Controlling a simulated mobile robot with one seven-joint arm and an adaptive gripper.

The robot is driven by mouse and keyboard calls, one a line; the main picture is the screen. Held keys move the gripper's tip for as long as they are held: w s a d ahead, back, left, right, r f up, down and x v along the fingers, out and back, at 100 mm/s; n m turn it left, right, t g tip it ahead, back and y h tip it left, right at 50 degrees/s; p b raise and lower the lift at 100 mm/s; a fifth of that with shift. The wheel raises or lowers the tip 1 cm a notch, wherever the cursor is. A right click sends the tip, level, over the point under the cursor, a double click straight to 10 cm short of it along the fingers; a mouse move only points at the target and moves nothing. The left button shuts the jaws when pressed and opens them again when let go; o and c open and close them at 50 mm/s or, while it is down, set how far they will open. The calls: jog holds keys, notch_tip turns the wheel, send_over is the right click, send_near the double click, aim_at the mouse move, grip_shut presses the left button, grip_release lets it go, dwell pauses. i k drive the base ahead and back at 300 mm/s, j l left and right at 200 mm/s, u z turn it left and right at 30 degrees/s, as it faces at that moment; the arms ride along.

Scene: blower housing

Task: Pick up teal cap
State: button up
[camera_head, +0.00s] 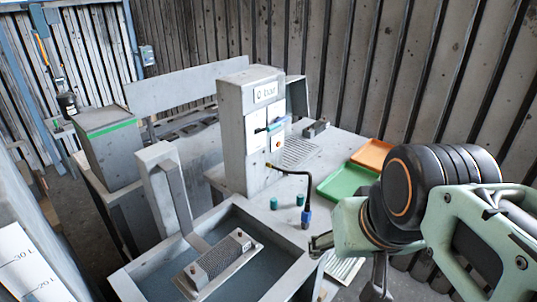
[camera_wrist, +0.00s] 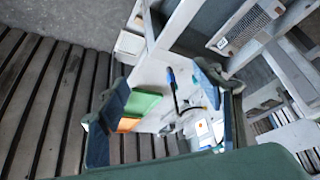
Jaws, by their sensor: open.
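Two small teal caps stand on the pale worktop in the head view, one on the left (camera_head: 274,202) and one on the right (camera_head: 300,199). The right one is close beside a blue-tipped black hose (camera_head: 306,217). My gripper (camera_head: 345,268) is in front of and to the right of the caps, apart from them and partly cut by the frame and my arm. In the wrist view, my gripper (camera_wrist: 165,90) is open with nothing between its fingers. The worktop shows between and beyond them; the caps are too small to make out surely there.
A green tray (camera_head: 346,185) and an orange tray (camera_head: 371,154) lie at the right of the worktop. A grey box unit with a gauge panel (camera_head: 237,128) stands behind the caps. A sunken basin holding a grilled metal block (camera_head: 220,258) is in front.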

aim_at(300, 197)
jog(key=k+l, duration=0.1)
jog(key=l, duration=0.25)
jog(key=k+l, duration=0.1)
jog(key=l, duration=0.2)
jog(key=i+l+u, duration=0.1)
jog(key=l, duration=0.7)
jog(key=i+l+u, duration=0.2)
jog(key=i, duration=0.25)
jog(key=i+l+u, duration=0.2)
jog(key=i+l, duration=0.15)
jog(key=i+u, duration=0.1)
jog(key=i, duration=0.25)
jog(key=j+z, duration=0.25)
jog(key=l, duration=0.1)
